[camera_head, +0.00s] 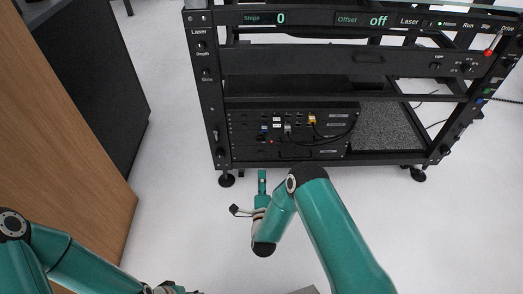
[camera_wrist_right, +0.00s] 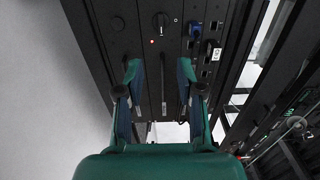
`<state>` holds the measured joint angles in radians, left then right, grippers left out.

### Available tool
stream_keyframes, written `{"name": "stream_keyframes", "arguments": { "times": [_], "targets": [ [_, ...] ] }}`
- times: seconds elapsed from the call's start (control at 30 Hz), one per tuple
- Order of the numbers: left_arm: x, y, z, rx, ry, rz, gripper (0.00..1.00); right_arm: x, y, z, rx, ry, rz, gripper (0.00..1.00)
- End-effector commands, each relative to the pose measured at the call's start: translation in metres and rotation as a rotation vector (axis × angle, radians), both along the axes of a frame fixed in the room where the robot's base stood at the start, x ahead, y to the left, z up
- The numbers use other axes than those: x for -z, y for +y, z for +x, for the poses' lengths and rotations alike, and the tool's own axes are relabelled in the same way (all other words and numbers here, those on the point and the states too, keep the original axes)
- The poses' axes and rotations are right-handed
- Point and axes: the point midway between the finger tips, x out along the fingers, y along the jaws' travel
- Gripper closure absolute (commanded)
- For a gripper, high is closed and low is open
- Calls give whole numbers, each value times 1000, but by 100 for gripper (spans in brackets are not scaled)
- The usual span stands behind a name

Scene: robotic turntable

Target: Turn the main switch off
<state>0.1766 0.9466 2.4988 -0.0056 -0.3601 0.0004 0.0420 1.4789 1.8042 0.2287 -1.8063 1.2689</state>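A black rotary knob (camera_wrist_right: 162,21) with a pale mark sits on the black lower panel in the right wrist view, above a lit red light (camera_wrist_right: 151,41). It looks like the main switch, but no label is legible. In the head view the lower panel (camera_head: 245,152) is at the bottom of the rack, and the knob is too small to make out. My right gripper (camera_wrist_right: 160,68) is open and empty, its fingers apart and pointing toward the panel below the knob. In the head view the right gripper (camera_head: 262,180) is just in front of the rack's bottom edge. My left gripper (camera_head: 172,288) is partly cut off at the bottom edge.
Blue and grey plugs (camera_wrist_right: 196,31) with cables sit right of the knob. A wooden cabinet (camera_head: 60,130) stands at the left. The floor between is clear.

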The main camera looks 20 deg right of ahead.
Motion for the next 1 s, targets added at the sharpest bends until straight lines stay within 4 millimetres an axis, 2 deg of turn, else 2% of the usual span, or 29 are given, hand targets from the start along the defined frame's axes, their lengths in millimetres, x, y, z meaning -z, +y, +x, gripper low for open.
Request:
{"name": "stream_keyframes", "arguments": {
  "times": [0.17, 0.5, 0.7, 0.83, 1.0],
  "targets": [
    [12, 0, 0, 0, 0, 0, 60, 1, -8, 26, 2, -5, -1, 62],
    [42, 0, 0, 0, 0, 0, 60, 2, -29, 96, 2, -4, -2, 62],
    [56, 0, 0, 0, 0, 0, 60, 2, -38, 131, 0, -1, -2, 62],
    [62, 0, 0, 0, 0, 0, 60, 1, -42, 145, -1, 1, -3, 62],
    [65, 0, 0, 0, 0, 0, 60, 0, -44, 154, -2, 3, -2, 62]
  ]
}}
